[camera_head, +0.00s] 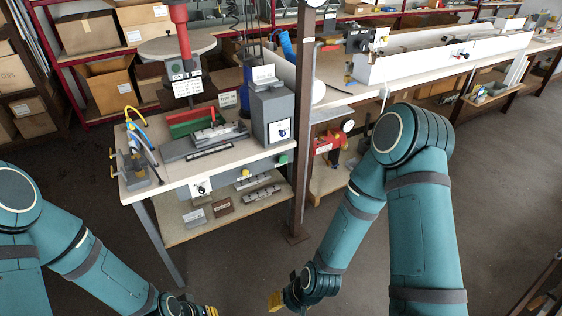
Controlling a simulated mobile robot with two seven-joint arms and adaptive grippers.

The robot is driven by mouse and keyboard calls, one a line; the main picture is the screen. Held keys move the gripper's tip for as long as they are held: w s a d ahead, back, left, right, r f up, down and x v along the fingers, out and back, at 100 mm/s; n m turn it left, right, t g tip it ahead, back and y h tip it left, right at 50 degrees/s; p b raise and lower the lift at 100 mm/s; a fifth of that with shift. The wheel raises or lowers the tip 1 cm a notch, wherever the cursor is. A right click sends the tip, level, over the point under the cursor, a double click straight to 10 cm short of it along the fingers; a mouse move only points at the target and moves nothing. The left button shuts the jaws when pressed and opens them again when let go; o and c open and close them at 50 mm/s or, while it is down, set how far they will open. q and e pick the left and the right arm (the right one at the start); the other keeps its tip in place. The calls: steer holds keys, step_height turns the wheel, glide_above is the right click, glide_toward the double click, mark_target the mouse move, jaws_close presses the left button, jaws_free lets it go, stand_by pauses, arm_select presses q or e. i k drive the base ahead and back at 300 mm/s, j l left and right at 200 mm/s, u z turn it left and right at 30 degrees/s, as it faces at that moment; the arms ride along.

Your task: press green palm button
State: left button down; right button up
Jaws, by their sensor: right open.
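The green palm button (283,158) sits on the front edge of the workbench (180,182), near its right end below the grey box. Nothing covers it. My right gripper (274,301) is low at the bottom middle of the head view, well below and apart from the button. It is open, and its yellow fingertips show, with nothing seen between them. My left gripper (208,311) is at the bottom edge, partly cut off, with yellow tips. Its opening cannot be made out.
A yellow button (245,173) is left of the green one on the same front edge. A brown post (302,130) stands just right of the bench. A lower shelf (180,233) holds metal parts. The floor in front of the bench is clear.

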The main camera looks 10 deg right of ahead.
mark_target(283, 159)
steer(key=i+l+u, duration=0.15)
steer(key=i, duration=0.35)
steer(key=i+l+u, duration=0.2)
steer(key=i, duration=0.35)
steer(key=j, duration=0.1)
